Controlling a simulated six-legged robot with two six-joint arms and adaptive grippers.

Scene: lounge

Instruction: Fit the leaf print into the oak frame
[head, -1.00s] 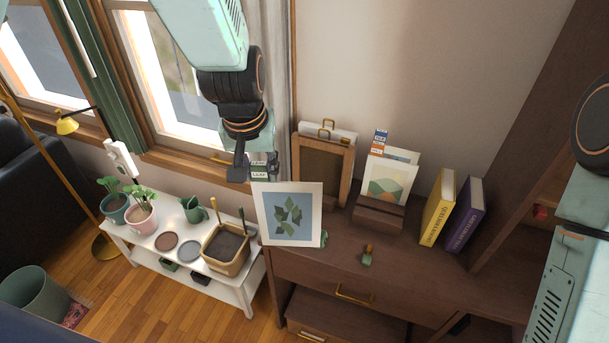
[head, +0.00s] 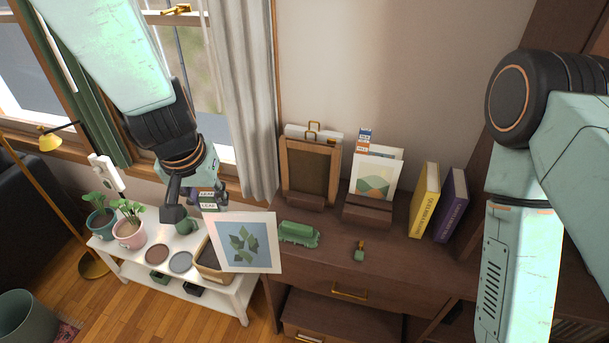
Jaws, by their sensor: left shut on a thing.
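The leaf print (head: 243,243) is a white-bordered sheet with dark green leaves on blue. My left gripper (head: 201,204) is shut on it at its upper left corner, by a small tag marked LEAF, and holds it tilted in the air. The print hangs in front of the white bench and the cabinet's left edge. The oak frame (head: 283,172) stands upright at the back of the cabinet top, with a dark, empty-looking panel inside its wooden border. It is to the right of and behind the print, clear of it. My right arm enters at the right; its gripper is out of view.
Potted plants (head: 130,232) stand on the white bench (head: 215,296).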

